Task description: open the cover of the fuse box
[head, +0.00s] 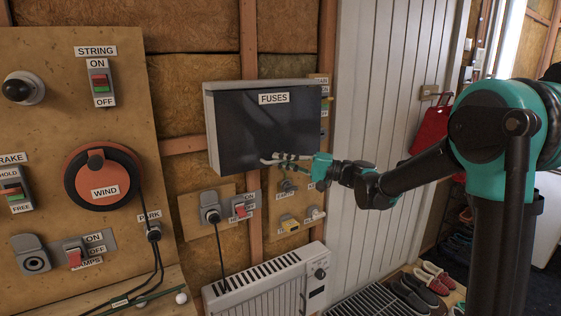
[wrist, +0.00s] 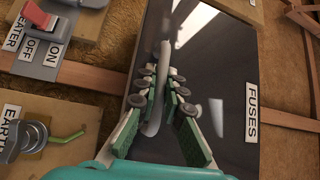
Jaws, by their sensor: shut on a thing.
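The fuse box (head: 212,130) hangs on the wall in the middle of the head view, a pale grey case. Its glossy dark cover (head: 255,130) bears a FUSES label and appears closed, with no clear gap showing. The cover also fills the middle of the wrist view (wrist: 225,60). A pale bar handle (wrist: 184,25) stands on the cover near its lower edge. My gripper (head: 283,160) reaches in from the right. In the wrist view my gripper (wrist: 162,90) has its fingers on both sides of the handle and is shut on it. The fingers partly hide the handle.
Below the box are sockets and a red heater switch (head: 240,209), with a white radiator (head: 265,283) lower down. A board with a WIND dial (head: 103,177) stands at the left. A white plank door (head: 380,90) is behind my arm. Shoes (head: 430,280) lie on the floor.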

